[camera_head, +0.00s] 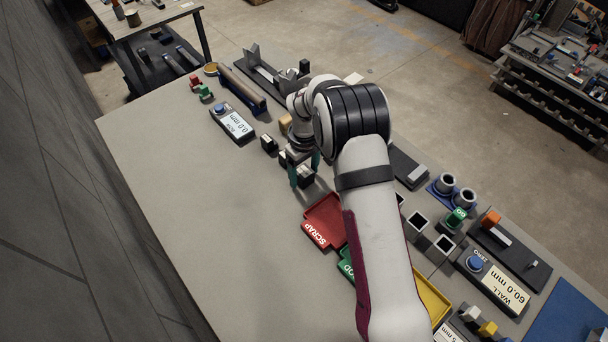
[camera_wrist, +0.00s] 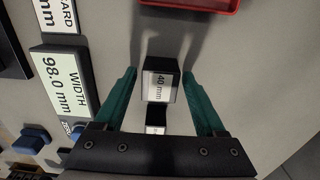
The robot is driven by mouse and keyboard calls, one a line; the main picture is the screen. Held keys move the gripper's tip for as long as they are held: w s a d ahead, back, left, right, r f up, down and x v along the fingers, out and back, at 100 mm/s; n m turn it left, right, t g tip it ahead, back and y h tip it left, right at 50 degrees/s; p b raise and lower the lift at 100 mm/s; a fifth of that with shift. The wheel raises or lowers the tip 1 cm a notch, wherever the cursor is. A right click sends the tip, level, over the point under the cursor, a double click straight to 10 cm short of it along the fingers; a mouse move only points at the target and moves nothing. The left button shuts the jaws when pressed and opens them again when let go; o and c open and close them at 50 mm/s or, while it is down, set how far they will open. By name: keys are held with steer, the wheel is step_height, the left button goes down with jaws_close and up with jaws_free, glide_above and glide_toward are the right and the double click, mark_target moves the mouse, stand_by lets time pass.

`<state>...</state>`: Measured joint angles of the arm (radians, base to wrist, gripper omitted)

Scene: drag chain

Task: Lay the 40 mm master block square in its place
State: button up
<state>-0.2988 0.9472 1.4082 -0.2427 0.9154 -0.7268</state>
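The 40 mm master block (camera_wrist: 160,86) is a dark block with a white label reading "40 mm", standing on the grey bench in the wrist view. My gripper (camera_wrist: 159,74) is open, with one green finger on each side of the block and a visible gap on both sides. In the head view my gripper (camera_head: 305,172) points down over a dark block (camera_head: 306,177) at the end of a short row. A second labelled block (camera_wrist: 155,122) shows between the fingers nearer the palm. I cannot tell which spot is the block's place.
A WIDTH display (camera_wrist: 62,87) reads 98.0 mm. The bench's left front is clear.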

jaws_close()
steer(key=shift+r, duration=0.1)
stand_by(1.1)
